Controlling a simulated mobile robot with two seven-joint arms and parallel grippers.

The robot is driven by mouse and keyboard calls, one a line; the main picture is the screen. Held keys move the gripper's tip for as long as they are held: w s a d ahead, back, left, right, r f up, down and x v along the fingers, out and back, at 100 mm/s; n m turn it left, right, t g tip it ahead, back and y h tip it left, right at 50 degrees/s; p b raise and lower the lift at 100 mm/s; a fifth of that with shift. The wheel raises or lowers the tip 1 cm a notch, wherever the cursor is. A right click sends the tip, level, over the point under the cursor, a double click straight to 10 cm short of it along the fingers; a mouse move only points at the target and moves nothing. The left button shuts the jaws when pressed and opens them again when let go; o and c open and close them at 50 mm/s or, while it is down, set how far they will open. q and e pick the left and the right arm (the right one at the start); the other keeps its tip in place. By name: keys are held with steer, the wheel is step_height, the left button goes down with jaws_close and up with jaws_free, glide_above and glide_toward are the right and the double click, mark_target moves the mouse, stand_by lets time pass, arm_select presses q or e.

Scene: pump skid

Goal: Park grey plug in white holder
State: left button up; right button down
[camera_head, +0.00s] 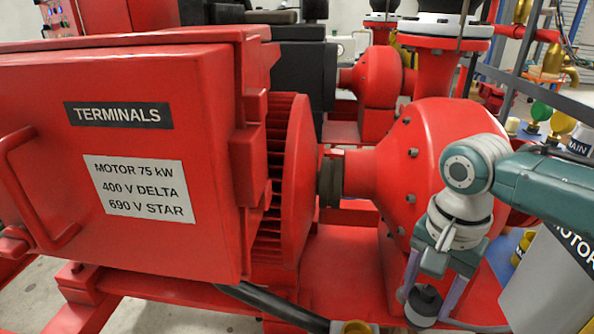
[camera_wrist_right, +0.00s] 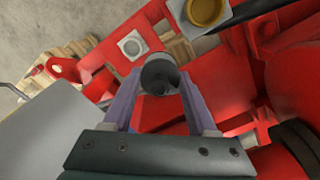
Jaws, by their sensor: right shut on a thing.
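My right gripper (camera_head: 424,296) hangs low in front of the red pump casing, its fingers pointing down. It is shut on a dark grey round plug (camera_head: 422,305). The right wrist view shows the plug (camera_wrist_right: 160,76) between the purple-grey finger pads, clear of other things as far as I can tell. A small white square piece with a round centre (camera_wrist_right: 132,44) lies beyond the plug on the red frame. It may be the white holder, but I cannot be sure. My left gripper is not in view.
A yellow-ringed round fitting (camera_wrist_right: 206,11) sits at the end of a black cable (camera_head: 270,306). The red terminal box (camera_head: 130,190) and fan guard (camera_head: 285,180) stand left. A grey box (camera_head: 550,280) stands right, close to my right arm.

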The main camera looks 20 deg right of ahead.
steer(key=s+d+f+m+b, duration=0.3)
steer(key=s+f+b, duration=0.2)
steer(key=f, duration=0.4)
steer(key=shift+s+d+f, duration=0.25)
steer(key=shift+s+d, duration=0.05)
steer(key=shift+s, duration=0.2)
stand_by(0.5)
stand_by(0.4)
steer(key=shift+p, duration=0.35)
steer(key=shift+f, duration=0.15)
